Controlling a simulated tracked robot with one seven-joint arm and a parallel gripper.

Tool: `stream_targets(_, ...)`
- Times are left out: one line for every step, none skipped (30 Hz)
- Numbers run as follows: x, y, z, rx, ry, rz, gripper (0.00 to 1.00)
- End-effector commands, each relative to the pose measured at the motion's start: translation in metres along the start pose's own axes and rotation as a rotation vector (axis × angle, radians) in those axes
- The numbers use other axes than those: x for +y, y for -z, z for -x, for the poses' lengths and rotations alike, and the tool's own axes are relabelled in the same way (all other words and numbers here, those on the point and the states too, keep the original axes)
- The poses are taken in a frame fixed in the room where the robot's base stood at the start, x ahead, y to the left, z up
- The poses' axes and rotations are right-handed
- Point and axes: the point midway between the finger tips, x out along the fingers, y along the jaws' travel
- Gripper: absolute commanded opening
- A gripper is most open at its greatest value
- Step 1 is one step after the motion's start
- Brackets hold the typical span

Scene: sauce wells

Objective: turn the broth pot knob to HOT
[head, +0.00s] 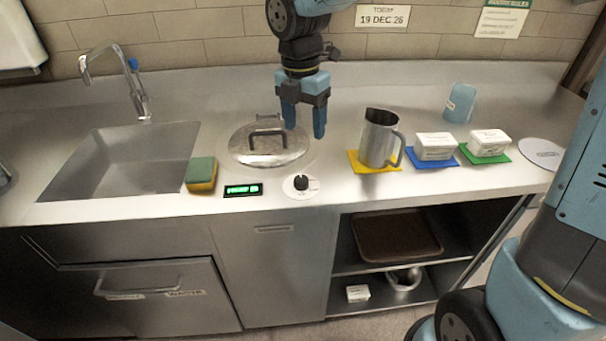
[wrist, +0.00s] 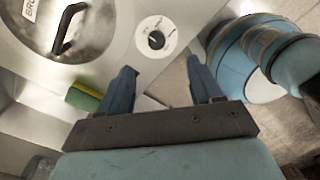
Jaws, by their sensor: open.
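The black knob (head: 301,183) sits on a round white dial plate at the counter's front edge, right of a small green-lit display (head: 243,190). In the wrist view the knob (wrist: 156,40) lies beyond the fingertips, and its dial marks are too small to read. The broth pot's round steel lid (head: 270,145) with a dark handle is set in the counter behind the knob; it also shows in the wrist view (wrist: 95,30). My gripper (head: 304,118) is open and empty, above the counter near the lid, apart from the knob.
A green and yellow sponge (head: 201,175) lies left of the display, beside the sink (head: 120,165). A steel pitcher (head: 379,140) stands on a yellow mat to the right. White tubs (head: 435,147) sit on blue and green mats. A blue cup (head: 459,104) stands behind.

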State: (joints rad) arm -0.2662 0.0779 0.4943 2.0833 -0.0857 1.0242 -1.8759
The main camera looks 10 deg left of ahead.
Motion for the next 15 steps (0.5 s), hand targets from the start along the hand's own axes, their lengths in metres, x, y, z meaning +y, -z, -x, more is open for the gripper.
stream_targets(0.006, 0.004, -0.003, 0.008, 0.004, 0.045, 0.65)
stream_targets(0.008, 0.005, -0.004, 0.011, 0.006, 0.065, 0.65)
stream_targets(0.010, 0.006, -0.005, 0.014, 0.008, 0.087, 0.65)
stream_targets(0.011, 0.007, -0.007, 0.016, 0.009, 0.097, 0.65)
stream_targets(0.012, 0.008, -0.008, 0.017, 0.009, 0.106, 0.65)
stream_targets(0.012, 0.008, -0.010, 0.018, 0.010, 0.112, 0.65)
stream_targets(0.013, 0.008, -0.012, 0.019, 0.011, 0.115, 0.65)
stream_targets(0.013, 0.008, -0.015, 0.019, 0.011, 0.115, 0.65)
stream_targets(0.013, 0.008, -0.019, 0.019, 0.011, 0.114, 0.65)
stream_targets(0.012, 0.009, -0.023, 0.020, 0.011, 0.114, 0.65)
stream_targets(0.012, 0.009, -0.028, 0.020, 0.012, 0.113, 0.65)
stream_targets(0.012, 0.009, -0.034, 0.020, 0.012, 0.113, 0.65)
stream_targets(0.012, 0.009, -0.039, 0.020, 0.012, 0.113, 0.65)
stream_targets(0.012, 0.009, -0.044, 0.020, 0.012, 0.113, 0.65)
stream_targets(0.012, 0.009, -0.052, 0.020, 0.012, 0.114, 0.65)
